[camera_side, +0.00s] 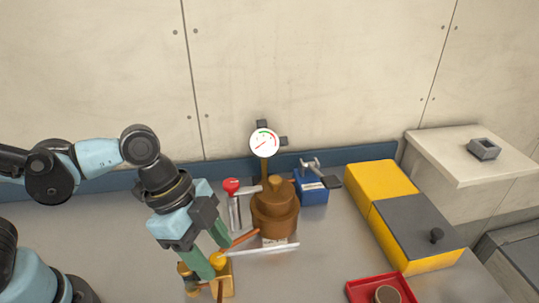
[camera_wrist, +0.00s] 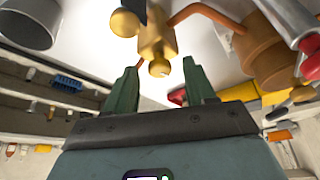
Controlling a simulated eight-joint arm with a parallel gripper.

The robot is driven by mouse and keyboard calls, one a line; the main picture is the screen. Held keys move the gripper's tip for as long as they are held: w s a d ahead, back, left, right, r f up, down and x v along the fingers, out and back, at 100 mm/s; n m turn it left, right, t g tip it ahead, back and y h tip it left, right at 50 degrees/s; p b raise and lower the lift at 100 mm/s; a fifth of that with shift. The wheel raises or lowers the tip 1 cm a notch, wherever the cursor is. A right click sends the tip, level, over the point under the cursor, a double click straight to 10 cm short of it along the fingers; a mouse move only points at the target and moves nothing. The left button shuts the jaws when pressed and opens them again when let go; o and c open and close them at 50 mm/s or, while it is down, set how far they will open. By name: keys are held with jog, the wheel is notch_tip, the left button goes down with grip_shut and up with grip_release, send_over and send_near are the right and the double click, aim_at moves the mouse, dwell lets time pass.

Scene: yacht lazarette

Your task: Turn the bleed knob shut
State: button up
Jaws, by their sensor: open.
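A small round yellow knob (camera_side: 217,259) sits on a brass valve body (camera_side: 225,280) at the bottom of the side view. My gripper (camera_side: 220,262) points down at it, with its two green fingers apart on either side of the knob. In the wrist view, a rounded brass end (camera_wrist: 159,68) shows between the spread fingertips of my gripper (camera_wrist: 160,68), with a gap on both sides. The brass body (camera_wrist: 153,38) stands just beyond it. I cannot tell how far the knob is turned. The fingers partly hide the valve in the side view.
A copper pipe (camera_side: 243,238) runs to a brown cylinder (camera_side: 275,212), with a gauge (camera_side: 264,142) above. A red-ball lever (camera_side: 231,186) stands close to my gripper. A blue device (camera_side: 312,192), a yellow-and-grey box (camera_side: 380,180) and a red tray (camera_side: 357,288) are to the right.

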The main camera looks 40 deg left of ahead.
jog(key=shift+c, duration=0.4)
grip_shut()
jog(key=shift+n, duration=0.3)
jog(key=n, duration=0.1)
jog(key=n+t, duration=0.1)
jog(key=n, duration=0.1)
jog(key=shift+s+d+n+t+y, duration=0.15)
jog(key=shift+s+n+t+y, duration=0.05)
jog(key=shift+n+t+y, duration=0.1)
jog(key=n+t+y, duration=0.1)
jog(key=n, duration=0.2)
jog(key=shift+s+d, duration=0.1)
jog(key=n+y, duration=0.1)
jog(key=n, duration=0.3)
jog(key=shift+d+t, duration=0.15)
jog(key=shift+t, duration=0.15)
jog(key=shift+n+y, duration=0.7)
jog(key=shift+n, duration=1)
